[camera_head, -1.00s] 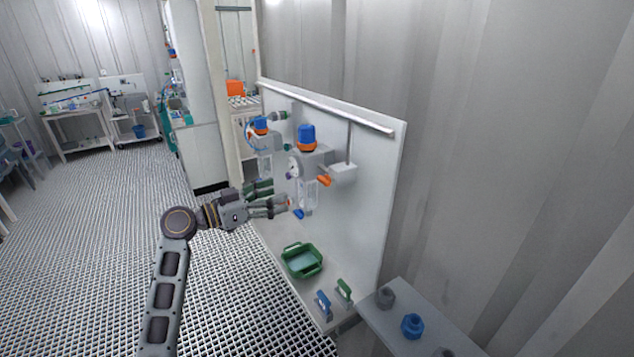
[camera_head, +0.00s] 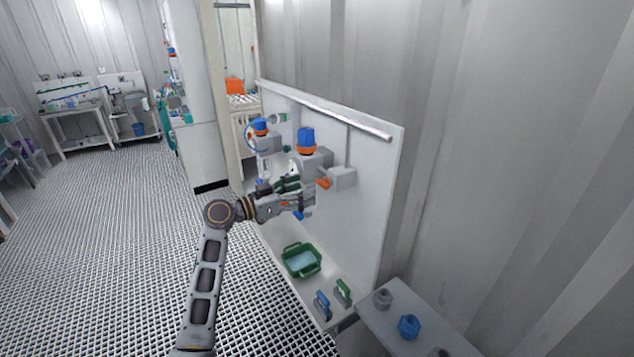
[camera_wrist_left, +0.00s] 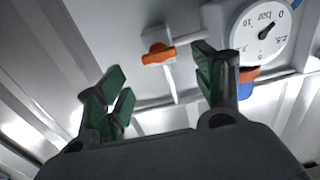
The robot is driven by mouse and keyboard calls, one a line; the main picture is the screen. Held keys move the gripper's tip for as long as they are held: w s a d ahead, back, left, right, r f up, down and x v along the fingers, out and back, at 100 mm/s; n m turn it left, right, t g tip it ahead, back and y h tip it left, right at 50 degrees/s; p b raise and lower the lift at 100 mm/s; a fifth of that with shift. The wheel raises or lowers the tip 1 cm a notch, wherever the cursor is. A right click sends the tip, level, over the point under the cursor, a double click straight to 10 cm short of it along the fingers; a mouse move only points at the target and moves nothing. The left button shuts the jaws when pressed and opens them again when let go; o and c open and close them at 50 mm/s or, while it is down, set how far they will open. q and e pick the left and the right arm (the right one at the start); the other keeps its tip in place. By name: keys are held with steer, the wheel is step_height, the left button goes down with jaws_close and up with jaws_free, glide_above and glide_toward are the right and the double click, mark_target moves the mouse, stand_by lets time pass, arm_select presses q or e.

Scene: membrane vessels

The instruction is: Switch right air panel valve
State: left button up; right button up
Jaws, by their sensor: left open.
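The white air panel (camera_head: 365,135) stands along the wall. On its right side, an orange valve handle (camera_head: 323,184) sits on a small grey block (camera_head: 343,178). The handle also shows in the left wrist view (camera_wrist_left: 157,53), lying between the directions of the two fingers. My left gripper (camera_head: 301,192) is open just left of the handle, in front of the regulator with a blue and orange cap (camera_head: 306,139). Its green-padded fingers (camera_wrist_left: 160,75) are apart and empty, and I see no contact with the handle. The gripper hides the regulator's lower part. My right gripper is out of view.
A round pressure gauge (camera_wrist_left: 263,32) is close to one finger. A second blue-capped regulator (camera_head: 260,126) is farther left. Below are a green tray (camera_head: 301,262), a blue handle (camera_head: 323,305) and a green handle (camera_head: 343,292). The grid floor at left is clear.

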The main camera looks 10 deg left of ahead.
mark_target(320, 183)
arm_select(q)
steer(key=shift+p+x, duration=0.65)
steer(key=shift+x, duration=2.05)
steer(key=shift+c, duration=0.4)
steer(key=c, duration=0.9)
steer(key=shift+c, duration=0.2)
